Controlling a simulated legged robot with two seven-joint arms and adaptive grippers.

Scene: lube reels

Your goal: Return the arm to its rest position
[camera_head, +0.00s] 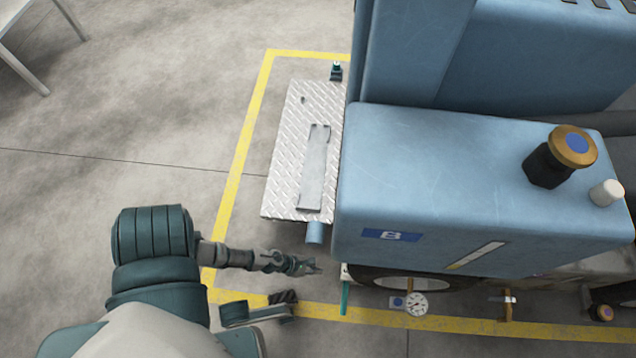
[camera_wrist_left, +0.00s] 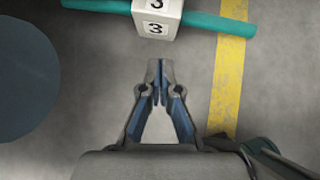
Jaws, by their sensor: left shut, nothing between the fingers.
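My left arm (camera_head: 155,245) comes in from the lower left in the head view. My left gripper (camera_head: 312,268) is at its end, just left of the blue machine's lower front corner. In the left wrist view the left gripper (camera_wrist_left: 160,68) is shut, with its fingertips together and nothing between them. A white block marked 3 (camera_wrist_left: 156,18) on a teal bar (camera_wrist_left: 105,6) shows just beyond the fingertips; I cannot tell the exact gap. My right gripper is not in view.
The blue machine (camera_head: 450,190) marked B fills the right side, with a gauge (camera_head: 416,304) below it. A metal plate step (camera_head: 283,165) stands at its left. Yellow floor lines (camera_head: 240,150) run around it. A grey table (camera_head: 30,75) stands upper left. Floor at left is clear.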

